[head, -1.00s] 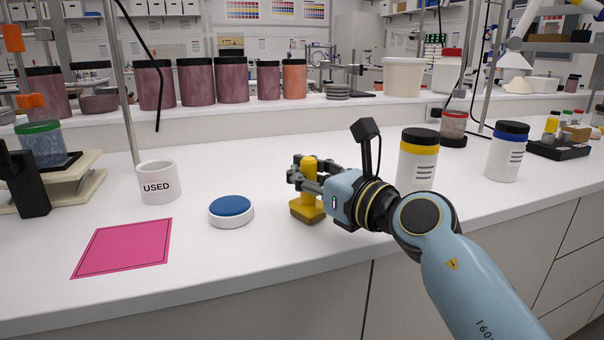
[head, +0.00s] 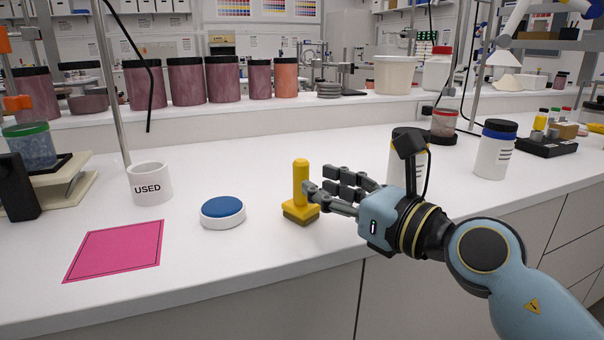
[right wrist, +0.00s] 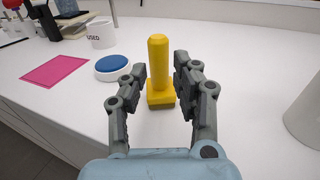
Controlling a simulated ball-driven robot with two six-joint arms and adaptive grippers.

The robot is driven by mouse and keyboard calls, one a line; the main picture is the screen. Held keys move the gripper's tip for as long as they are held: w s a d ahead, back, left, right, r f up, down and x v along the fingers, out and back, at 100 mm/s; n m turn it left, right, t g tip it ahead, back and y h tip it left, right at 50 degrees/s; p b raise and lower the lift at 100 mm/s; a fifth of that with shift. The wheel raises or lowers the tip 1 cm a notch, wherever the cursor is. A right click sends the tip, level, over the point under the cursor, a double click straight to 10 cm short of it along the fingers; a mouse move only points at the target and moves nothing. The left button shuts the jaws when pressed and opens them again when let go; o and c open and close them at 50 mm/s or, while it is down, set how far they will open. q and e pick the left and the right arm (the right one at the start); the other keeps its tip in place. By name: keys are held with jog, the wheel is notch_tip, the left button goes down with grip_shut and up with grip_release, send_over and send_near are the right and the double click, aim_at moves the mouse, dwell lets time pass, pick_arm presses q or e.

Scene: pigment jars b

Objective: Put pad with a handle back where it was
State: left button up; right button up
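The pad with a handle (head: 301,190) is yellow, with an upright round handle on a square base and a darker underside. It stands upright on the white bench, right of a round white pad with a blue top (head: 222,211). My right gripper (head: 325,194) is open just right of the yellow pad. In the right wrist view, the yellow pad (right wrist: 160,72) stands just beyond and between the spread fingers (right wrist: 153,88), with a gap on both sides. My left gripper is not in view.
A pink square sheet (head: 115,250) lies at the left front. A white cup marked USED (head: 150,183) stands behind it. A white jar (head: 407,150) is partly hidden behind my right gripper; a blue-banded jar (head: 495,150) stands farther right. Bench in front of the pads is clear.

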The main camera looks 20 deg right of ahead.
jog(key=v, duration=0.4)
jog(key=shift+s+d, duration=0.1)
jog(key=shift+s, duration=0.2)
